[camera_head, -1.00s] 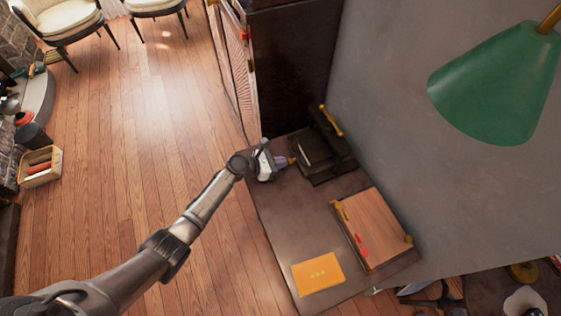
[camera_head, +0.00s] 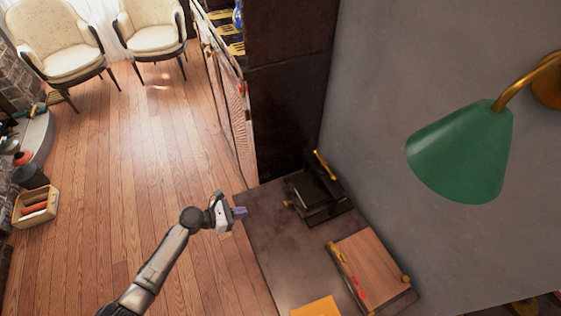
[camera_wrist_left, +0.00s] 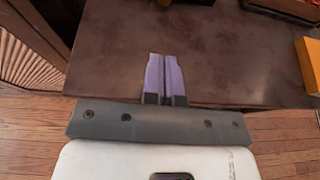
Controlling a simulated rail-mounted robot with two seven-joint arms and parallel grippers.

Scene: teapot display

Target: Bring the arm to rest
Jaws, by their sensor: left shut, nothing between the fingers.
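My left gripper (camera_head: 240,212) is at the left edge of the dark table (camera_head: 275,250) in the head view. Its purple fingers are together with nothing between them. In the left wrist view the gripper (camera_wrist_left: 165,62) shows shut over the table's near edge, with bare tabletop (camera_wrist_left: 230,50) beyond it. My right gripper is not in view.
A black stand with brass parts (camera_head: 318,192) is at the back of the table. A wooden board with brass fittings (camera_head: 370,262) lies to the right, and an orange card (camera_head: 316,308) is in front. A green lamp (camera_head: 462,155) hangs at the right. Open floor (camera_head: 130,190) lies left of the table.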

